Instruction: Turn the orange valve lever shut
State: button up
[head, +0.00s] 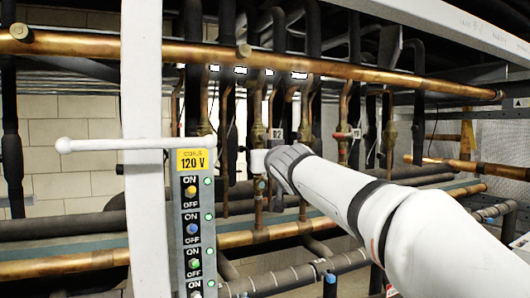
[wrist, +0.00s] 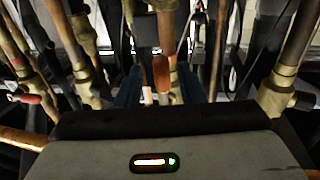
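An orange lever (wrist: 162,74) shows in the wrist view, upright in the picture just beyond the middle of my gripper's housing. A copper pipe with a brass fitting (wrist: 175,88) stands behind it. In the head view my gripper (head: 266,162) reaches in among the vertical pipes, and the orange lever cannot be made out there. In the wrist view the housing covers the lower part. Dark bluish shapes flank the lever, but I cannot tell whether they are fingers. The finger gap and any contact with the lever are not clear.
A red-handled valve (head: 346,134) sits right of my gripper. Brass valves (wrist: 276,97) stand at the sides in the wrist view. A switch panel (head: 192,222) and a white post (head: 142,90) stand at left. A copper pipe (head: 330,68) crosses above; insulated pipes (head: 290,283) run below.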

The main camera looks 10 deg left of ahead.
jog(key=shift+w+a, duration=0.4)
jog(key=shift+w, duration=0.1)
jog(key=shift+c, duration=0.4)
grip_shut()
